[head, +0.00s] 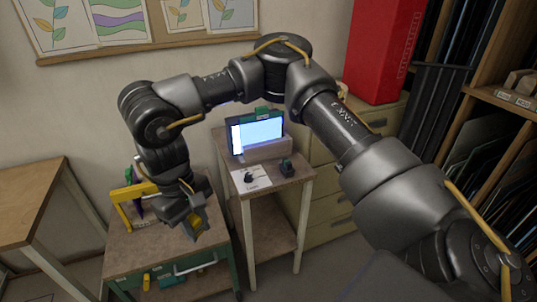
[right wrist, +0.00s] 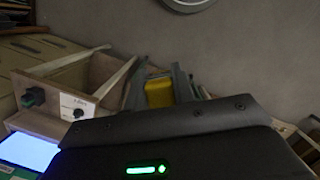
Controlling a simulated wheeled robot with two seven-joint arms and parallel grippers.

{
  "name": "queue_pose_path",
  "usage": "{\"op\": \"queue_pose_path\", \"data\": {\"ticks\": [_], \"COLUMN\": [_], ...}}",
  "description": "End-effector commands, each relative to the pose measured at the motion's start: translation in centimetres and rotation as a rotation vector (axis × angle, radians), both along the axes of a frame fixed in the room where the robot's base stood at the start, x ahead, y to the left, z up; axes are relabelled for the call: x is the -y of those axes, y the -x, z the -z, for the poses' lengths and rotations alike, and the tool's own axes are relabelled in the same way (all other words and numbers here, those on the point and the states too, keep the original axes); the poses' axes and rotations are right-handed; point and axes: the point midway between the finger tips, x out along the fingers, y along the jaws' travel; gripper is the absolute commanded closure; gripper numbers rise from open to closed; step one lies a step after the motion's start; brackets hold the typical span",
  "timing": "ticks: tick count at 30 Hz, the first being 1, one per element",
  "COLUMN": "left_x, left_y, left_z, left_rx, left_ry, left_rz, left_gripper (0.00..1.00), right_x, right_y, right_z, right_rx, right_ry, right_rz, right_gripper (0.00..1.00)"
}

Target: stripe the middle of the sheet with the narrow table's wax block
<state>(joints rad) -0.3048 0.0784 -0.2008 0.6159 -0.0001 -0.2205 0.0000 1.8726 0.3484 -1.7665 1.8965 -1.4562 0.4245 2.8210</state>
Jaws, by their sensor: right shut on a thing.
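The narrow table (head: 275,192) stands in the middle of the head view. My right gripper (head: 197,222) is over the green-framed cart, left of the narrow table and apart from the sheet. It is shut on a yellow block (right wrist: 159,92), which shows between the grey fingers in the right wrist view. Whether this is the wax block I cannot tell for sure. The bright panel also shows in the right wrist view (right wrist: 28,150). My left gripper is out of view.
A white card (head: 252,178) and a small dark object (head: 287,168) sit on the narrow table's front. The cart (head: 150,247) holds a yellow stand (head: 122,205) with something purple. A wooden table (head: 30,200) is at left; drawers (head: 325,180) and a red cabinet (head: 385,50) stand behind right.

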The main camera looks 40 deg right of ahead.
Motion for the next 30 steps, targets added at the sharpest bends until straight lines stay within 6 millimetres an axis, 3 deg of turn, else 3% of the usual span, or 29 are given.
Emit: {"op": "queue_pose_path", "data": {"ticks": [1, 6, 10, 15, 19, 23, 27, 30], "left_x": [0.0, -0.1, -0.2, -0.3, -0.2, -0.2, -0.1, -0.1], "left_y": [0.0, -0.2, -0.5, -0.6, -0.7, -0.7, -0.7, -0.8], "left_z": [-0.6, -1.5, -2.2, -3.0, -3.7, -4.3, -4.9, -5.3], "left_rx": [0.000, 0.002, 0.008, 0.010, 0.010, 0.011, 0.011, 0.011], "left_ry": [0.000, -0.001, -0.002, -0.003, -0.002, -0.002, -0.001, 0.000], "left_rz": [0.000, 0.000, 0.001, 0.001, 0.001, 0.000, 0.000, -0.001], "left_gripper": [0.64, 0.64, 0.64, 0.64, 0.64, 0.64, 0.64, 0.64], "right_x": [-2.8, -11.6, -16.5, -20.0, -20.2, -18.1, -13.8, -9.6], "right_y": [-0.3, -1.8, -3.4, -6.5, -10.1, -14.3, -19.1, -22.3], "right_z": [-0.8, -4.2, -8.2, -14.2, -18.7, -22.2, -24.1, -24.0], "right_rx": [0.029, 0.149, 0.239, 0.353, 0.449, 0.558, 0.693, 0.798], "right_ry": [-0.007, -0.076, -0.159, -0.297, -0.411, -0.501, -0.552, -0.555], "right_rz": [-0.094, -0.428, -0.644, -0.840, -0.899, -0.866, -0.736, -0.601], "right_gripper": [0.98, 0.98, 0.98, 0.98, 0.98, 0.98, 0.98, 0.98]}}
